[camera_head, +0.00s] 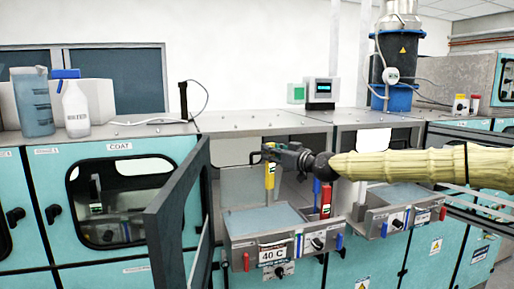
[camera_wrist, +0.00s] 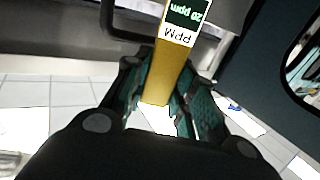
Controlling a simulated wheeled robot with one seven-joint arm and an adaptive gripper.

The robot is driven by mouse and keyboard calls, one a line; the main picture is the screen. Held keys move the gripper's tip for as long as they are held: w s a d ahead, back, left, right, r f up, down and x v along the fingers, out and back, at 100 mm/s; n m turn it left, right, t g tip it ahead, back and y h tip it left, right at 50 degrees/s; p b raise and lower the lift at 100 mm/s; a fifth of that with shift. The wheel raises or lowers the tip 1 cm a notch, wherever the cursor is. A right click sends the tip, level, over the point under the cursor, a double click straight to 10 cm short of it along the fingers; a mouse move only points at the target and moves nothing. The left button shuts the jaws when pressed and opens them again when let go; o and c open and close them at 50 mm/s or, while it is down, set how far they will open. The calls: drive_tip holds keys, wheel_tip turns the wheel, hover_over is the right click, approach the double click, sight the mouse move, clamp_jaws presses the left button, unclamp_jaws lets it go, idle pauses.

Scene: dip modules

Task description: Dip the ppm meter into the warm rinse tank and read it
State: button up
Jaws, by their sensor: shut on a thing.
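The yellow ppm meter (camera_head: 270,174) hangs upright from my gripper (camera_head: 268,155), which is shut on it. In the wrist view the meter (camera_wrist: 165,72) sits between both fingers (camera_wrist: 166,92), with a white PPM label and a dark display that reads "20 ppm" upside down. The tank marked 40 C (camera_head: 234,236) is an open steel bath with pale blue liquid, in front of the cabinets. The meter's lower end shows at the liquid's far edge; I cannot tell whether it touches the liquid.
A second liquid bath (camera_head: 375,224) stands to the right. A red upright device (camera_head: 325,200) and a blue one (camera_head: 317,186) are between the baths. A dark open cabinet door (camera_head: 180,215) juts out left of the 40 C tank. Bottles (camera_head: 75,108) stand on the left counter.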

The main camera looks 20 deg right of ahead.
sight(269, 192)
drive_tip(key=shift+y, duration=0.3)
drive_tip(key=shift+w+a+f, duration=0.1)
drive_tip(key=shift+a+f, duration=0.2)
drive_tip(key=shift+f, duration=0.4)
drive_tip(key=shift+w+a+f, duration=0.15)
drive_tip(key=shift+a+f, duration=0.15)
drive_tip(key=shift+f, duration=0.35)
drive_tip(key=shift+w+a+f, duration=0.1)
drive_tip(key=shift+a+f, duration=0.2)
drive_tip(key=shift+f, duration=0.4)
wheel_tip(269, 192, down, 11)
drive_tip(key=b, duration=1)
drive_tip(key=shift+r, duration=0.3)
idle(0.7)
wheel_tip(269, 192, up, 14)
drive_tip(key=p, duration=0.4)
drive_tip(key=shift+r, duration=0.25)
idle(1.3)
idle(0.6)
